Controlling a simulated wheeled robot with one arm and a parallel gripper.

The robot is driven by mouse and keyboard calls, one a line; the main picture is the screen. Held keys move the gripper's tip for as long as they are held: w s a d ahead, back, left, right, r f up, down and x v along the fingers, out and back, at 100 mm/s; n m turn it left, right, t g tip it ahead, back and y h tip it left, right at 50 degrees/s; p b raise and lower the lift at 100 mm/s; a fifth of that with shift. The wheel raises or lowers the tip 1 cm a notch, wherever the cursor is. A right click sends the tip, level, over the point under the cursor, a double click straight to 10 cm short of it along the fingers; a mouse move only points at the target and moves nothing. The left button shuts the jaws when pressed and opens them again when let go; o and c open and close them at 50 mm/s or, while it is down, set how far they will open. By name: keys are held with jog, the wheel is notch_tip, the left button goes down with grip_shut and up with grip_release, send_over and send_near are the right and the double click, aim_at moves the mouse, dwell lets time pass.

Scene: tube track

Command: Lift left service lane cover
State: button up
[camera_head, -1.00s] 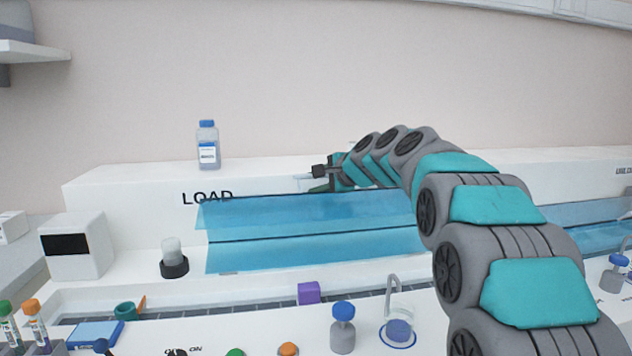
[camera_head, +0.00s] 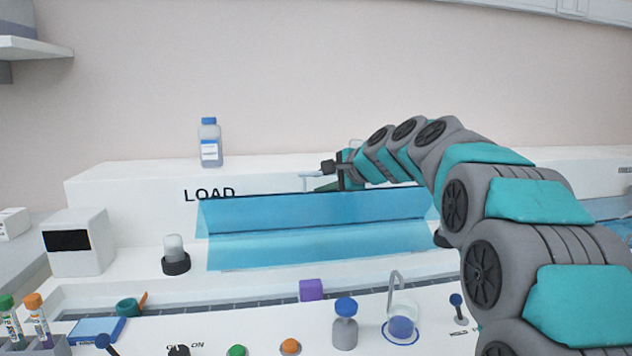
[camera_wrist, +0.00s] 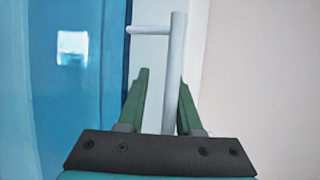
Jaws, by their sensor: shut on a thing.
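The left service lane cover (camera_head: 320,212) is a translucent blue panel beside the LOAD lettering, with a dark line along its back edge. It also fills the left of the wrist view (camera_wrist: 80,110). A pale grey bar handle (camera_wrist: 174,60) stands at its back side; its end shows in the head view (camera_head: 308,177). My gripper (camera_head: 325,184) is at the back edge of the cover. In the wrist view its green fingers (camera_wrist: 163,82) lie on both sides of the handle, shut on it. My arm hides the cover's right end.
A blue-capped bottle (camera_head: 209,143) stands on the back ledge, left of my gripper. A white box (camera_head: 78,243) and a black-based knob (camera_head: 175,255) are at the left. A purple block (camera_head: 311,290), a grey blue-topped bottle (camera_head: 345,323) and a glass vessel (camera_head: 401,322) stand in front.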

jog(key=d, duration=0.1)
jog(key=s+d, duration=0.1)
jog(key=d+r, duration=0.1)
jog(key=shift+s+d, duration=0.25)
jog(key=shift+s, duration=0.05)
jog(key=shift+r, duration=0.45)
jog(key=shift+f, duration=0.2)
jog(key=shift+s+d+r+p, duration=0.3)
jog(key=shift+s+d+r, duration=0.1)
jog(key=shift+r, duration=0.15)
jog(key=shift+s+d+r+p, duration=0.25)
jog(key=shift+s+d+r, duration=0.15)
jog(key=shift+r, duration=0.15)
jog(key=r+v, duration=0.1)
jog(key=v, duration=0.5)
jog(key=shift+w, duration=0.2)
